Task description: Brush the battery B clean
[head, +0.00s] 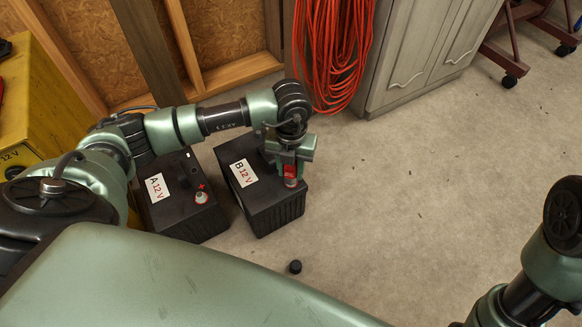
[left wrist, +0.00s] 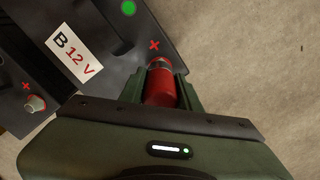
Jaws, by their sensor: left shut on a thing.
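Battery B (head: 270,216) is a black box on the floor with a white "B 12 V" label. My left gripper (head: 290,172) points down over its right end, shut on a red cylindrical tool, which looks like the brush (left wrist: 160,88). In the left wrist view the tool's metallic end is just beside the red plus mark of battery B (left wrist: 112,62). A green dot shows on the battery's top. The terminal under the tool is hidden, so I cannot tell whether they touch. My right gripper is out of view.
Battery A (head: 180,222) stands close on the left with a grey post. A small black cap (head: 295,267) lies on the floor in front. A yellow unit (head: 50,95) is at left, a coiled orange cable (head: 330,50) behind. Floor to the right is open up to the grey cabinet (head: 420,50).

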